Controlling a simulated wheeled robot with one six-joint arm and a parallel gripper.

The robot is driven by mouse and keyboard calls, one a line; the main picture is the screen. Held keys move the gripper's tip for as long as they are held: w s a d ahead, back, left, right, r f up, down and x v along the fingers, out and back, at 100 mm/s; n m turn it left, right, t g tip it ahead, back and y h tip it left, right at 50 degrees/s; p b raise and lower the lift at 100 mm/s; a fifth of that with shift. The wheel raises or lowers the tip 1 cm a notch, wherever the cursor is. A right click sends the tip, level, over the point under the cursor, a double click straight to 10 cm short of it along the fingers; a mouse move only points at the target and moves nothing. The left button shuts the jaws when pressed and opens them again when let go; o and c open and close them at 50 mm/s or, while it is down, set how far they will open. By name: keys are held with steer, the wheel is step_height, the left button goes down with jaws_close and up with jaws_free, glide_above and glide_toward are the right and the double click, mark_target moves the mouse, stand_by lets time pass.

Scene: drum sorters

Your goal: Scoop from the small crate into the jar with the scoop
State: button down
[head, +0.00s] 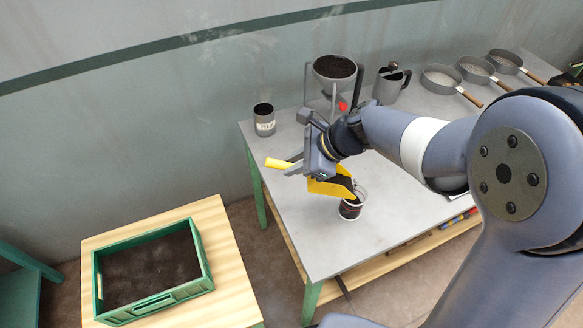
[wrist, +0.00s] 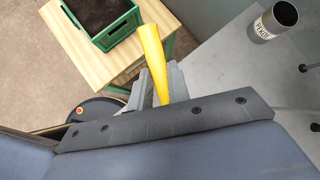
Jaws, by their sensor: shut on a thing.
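My gripper (head: 302,164) is shut on the yellow scoop (head: 329,187) above the near left part of the grey table. The scoop's handle sticks out to the left of my gripper, and it also shows between the fingers in the wrist view (wrist: 151,58). Dark material shows at the scoop's bowl, which is right above a small jar (head: 350,211) with a dark label. The bowl hides part of the jar's mouth, so I cannot tell whether they touch. The small green crate (head: 155,304) holds dark loose material and stands on a wooden table at the lower left.
A labelled grey can (head: 265,127) stands at the grey table's (head: 300,222) back left corner. Behind my gripper are a funnel (head: 335,82) of dark material and a grey jug (head: 388,88). Several sieves (head: 440,84) lie further right. A floor gap separates the tables.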

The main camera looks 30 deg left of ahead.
steer(key=shift+w+d+r+g+y+b, duration=0.2)
steer(key=shift+d+r+y+b, duration=0.2)
steer(key=shift+r+b, duration=0.15)
steer(key=shift+w+d+r+g+y+b, duration=0.1)
steer(key=shift+w+d+r+y+b, duration=0.1)
steer(key=shift+d+r+y+b, duration=0.25)
steer(key=shift+w+d+r+g+y+b, duration=0.15)
steer(key=shift+w+d+r+y+b, duration=0.1)
steer(key=shift+d+r+y, duration=0.2)
steer(key=shift+w+d+r+g+y+b, duration=0.15)
steer(key=shift+w+d+r+y, duration=0.15)
steer(key=shift+d+r, duration=0.15)
steer(key=w+d+r+g+y, duration=0.1)
steer(key=w+d+r+y, duration=0.1)
steer(key=d+y, duration=0.1)
steer(key=w+d+r+m+g+y, duration=0.1)
steer(key=w+d+r+y, duration=0.1)
steer(key=d, duration=0.3)
steer(key=shift+w+d+y, duration=0.2)
steer(key=shift+d+y, duration=0.2)
steer(key=shift+y, duration=0.3)
stand_by(0.8)
steer(key=shift+p, duration=0.35)
stand_by(0.7)
